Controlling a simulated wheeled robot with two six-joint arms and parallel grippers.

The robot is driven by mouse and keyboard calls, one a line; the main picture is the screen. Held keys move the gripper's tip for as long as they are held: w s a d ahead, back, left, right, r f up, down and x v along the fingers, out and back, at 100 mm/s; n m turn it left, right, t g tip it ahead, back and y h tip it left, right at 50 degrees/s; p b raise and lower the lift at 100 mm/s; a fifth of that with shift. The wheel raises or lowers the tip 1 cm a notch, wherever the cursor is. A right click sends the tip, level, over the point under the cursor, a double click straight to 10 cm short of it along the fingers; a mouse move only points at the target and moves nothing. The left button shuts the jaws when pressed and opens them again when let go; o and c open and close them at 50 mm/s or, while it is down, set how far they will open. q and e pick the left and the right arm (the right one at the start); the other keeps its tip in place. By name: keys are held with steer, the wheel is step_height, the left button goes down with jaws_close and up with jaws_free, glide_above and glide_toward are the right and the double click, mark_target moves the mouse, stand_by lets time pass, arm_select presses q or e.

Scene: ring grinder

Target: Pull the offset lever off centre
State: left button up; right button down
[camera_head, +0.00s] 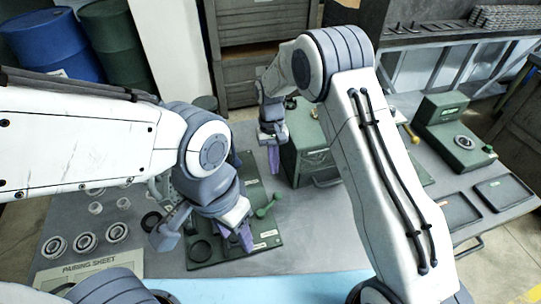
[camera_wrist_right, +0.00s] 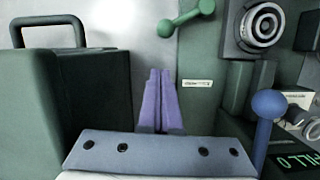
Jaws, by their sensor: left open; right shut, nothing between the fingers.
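A green lever with ball ends (camera_head: 268,206) stands on the green base plate (camera_head: 262,240) in the head view; a similar green lever (camera_wrist_right: 186,18) shows at the top of the right wrist view. A blue ball-ended lever (camera_wrist_right: 268,108) stands at the right of that view, beside the gripper. I cannot tell which one is the offset lever. My right gripper (camera_head: 273,158) has its purple fingers (camera_wrist_right: 159,80) shut and empty, above the bench beside a green cabinet. My left gripper (camera_head: 244,238) is open over the green base plate, nearer the front; its fingers are partly hidden.
The green cabinet (camera_head: 304,155) with a handle stands beside my right gripper; it also shows in the right wrist view (camera_wrist_right: 40,110). Several rings (camera_head: 85,242) lie at the left by the pairing sheet (camera_head: 90,268). A green gauge (camera_head: 452,140) and dark trays (camera_head: 503,192) stand at right.

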steer(key=shift+b+v, duration=0.4)
steer(key=shift+v, duration=1.95)
steer(key=shift+w, duration=0.15)
steer(key=a+n, duration=0.1)
steer(key=w+a+n+p, duration=0.1)
steer(key=a+n, duration=0.1)
steer(key=shift+f+h, duration=0.1)
steer(key=shift+h, duration=0.3)
